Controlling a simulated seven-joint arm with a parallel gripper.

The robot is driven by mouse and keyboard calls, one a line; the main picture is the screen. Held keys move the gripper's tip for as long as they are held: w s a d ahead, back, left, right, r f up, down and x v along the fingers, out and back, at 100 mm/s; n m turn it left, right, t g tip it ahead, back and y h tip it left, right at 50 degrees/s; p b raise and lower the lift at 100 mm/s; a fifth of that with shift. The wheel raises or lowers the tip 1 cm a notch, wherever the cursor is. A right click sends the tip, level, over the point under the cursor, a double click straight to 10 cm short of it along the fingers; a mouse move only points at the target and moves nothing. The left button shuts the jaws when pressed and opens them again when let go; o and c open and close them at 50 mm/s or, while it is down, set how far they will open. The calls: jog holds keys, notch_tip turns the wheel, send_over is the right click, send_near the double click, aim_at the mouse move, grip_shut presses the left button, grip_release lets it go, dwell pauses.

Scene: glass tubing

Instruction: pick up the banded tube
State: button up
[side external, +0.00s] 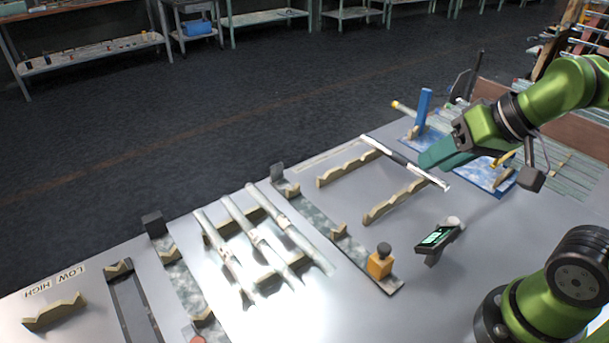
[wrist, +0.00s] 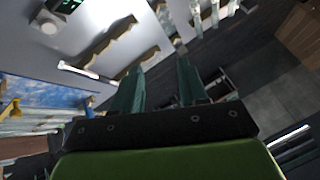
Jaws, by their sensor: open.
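A slim tube (side external: 431,179) with white and dark stretches lies across the right ends of two notched supports in the side external view; it looks like the banded tube. Several paler glass tubes (side external: 262,240) lie on other supports at the left.
The notched supports (side external: 342,172) stand on a grey table (side external: 310,180). A small device with a green screen (side external: 437,237) and an orange block (side external: 379,264) stand nearer the front. A blue post (side external: 423,108) stands behind the tube. Bare table lies between the supports and device.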

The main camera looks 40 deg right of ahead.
jog(key=shift+o, duration=1.3)
